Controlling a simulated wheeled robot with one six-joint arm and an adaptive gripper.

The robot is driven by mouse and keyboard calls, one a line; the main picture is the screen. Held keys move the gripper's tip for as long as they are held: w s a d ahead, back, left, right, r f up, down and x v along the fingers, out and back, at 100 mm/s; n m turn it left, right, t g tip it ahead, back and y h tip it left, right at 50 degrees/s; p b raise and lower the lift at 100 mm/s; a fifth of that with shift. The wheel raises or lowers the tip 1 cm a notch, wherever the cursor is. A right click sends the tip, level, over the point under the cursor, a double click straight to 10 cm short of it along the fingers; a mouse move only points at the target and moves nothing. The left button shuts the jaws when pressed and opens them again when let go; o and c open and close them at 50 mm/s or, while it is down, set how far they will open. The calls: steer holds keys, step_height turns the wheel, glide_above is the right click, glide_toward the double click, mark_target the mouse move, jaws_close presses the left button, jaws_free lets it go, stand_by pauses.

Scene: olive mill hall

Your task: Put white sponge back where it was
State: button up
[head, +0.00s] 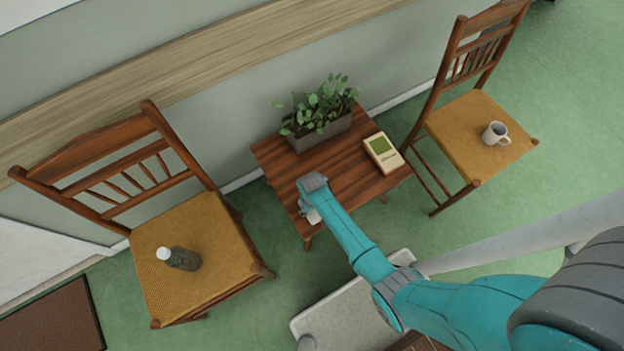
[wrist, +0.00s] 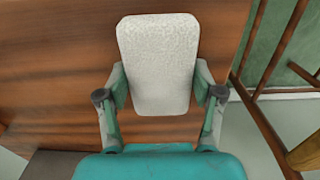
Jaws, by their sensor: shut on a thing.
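The white sponge (wrist: 157,62) is a pale, rough-textured block with rounded corners. My gripper (wrist: 160,94) is shut on it, with one finger at each long side. In the head view my gripper (head: 312,198) is at the front left edge of the small wooden table (head: 345,184), and a small bit of white shows just below it; the rest of the sponge is hidden there. In the wrist view the sponge is in front of the brown tabletop (wrist: 60,60). I cannot tell whether it touches the wood.
A chair with a bottle (head: 182,258) is at the left; a chair with a mug (head: 495,133) is at the right. The tabletop's middle is clear.

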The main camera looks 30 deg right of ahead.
steer(key=shift+f, duration=0.1)
steer(key=o, duration=1.1)
step_height(320, 180, up, 12)
